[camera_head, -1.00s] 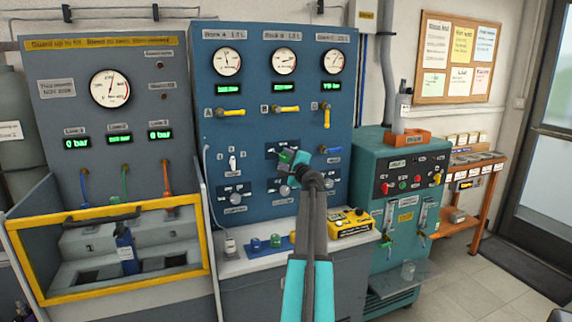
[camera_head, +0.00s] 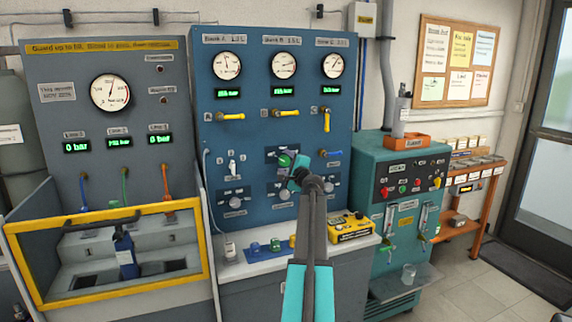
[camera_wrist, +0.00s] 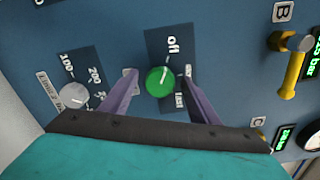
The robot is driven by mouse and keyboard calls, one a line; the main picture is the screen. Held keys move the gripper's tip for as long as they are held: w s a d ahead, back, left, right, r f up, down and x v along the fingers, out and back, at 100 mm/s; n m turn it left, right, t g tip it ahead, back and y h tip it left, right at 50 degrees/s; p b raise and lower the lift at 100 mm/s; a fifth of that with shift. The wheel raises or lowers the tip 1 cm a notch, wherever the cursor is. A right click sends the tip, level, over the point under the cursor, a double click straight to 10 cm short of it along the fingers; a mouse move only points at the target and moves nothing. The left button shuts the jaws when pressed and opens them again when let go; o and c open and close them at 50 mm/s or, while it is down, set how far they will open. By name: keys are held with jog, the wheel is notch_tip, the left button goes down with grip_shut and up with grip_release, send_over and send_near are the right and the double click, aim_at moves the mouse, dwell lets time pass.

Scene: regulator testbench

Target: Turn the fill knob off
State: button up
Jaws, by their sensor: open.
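The fill knob appears to be the round green knob (camera_wrist: 159,82) on a dark plate marked "off" and "fast" in the wrist view. Its white pointer line tilts up and right, toward the side of "off"; the exact setting is hard to tell. My gripper (camera_wrist: 159,72) is open, with one purple finger on each side of the knob. Gaps show between knob and fingers in the picture; contact cannot be told. In the head view my gripper (camera_head: 297,172) is at the middle of the blue panel (camera_head: 235,135), partly covering the green knob (camera_head: 284,160).
A silver dial (camera_wrist: 74,95) sits left of the knob in the wrist view. A yellow lever (camera_wrist: 293,72) is at right. In the head view, a yellow handheld box (camera_head: 350,227) rests on the ledge below. A yellow-framed guard (camera_head: 110,245) stands at left.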

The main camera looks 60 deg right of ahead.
jog(key=shift+s+a, duration=0.1)
jog(key=b+v, duration=0.1)
jog(key=v, duration=1.2)
jog(key=shift+s+a, duration=0.2)
jog(key=shift+r, duration=0.1)
dwell(0.6)
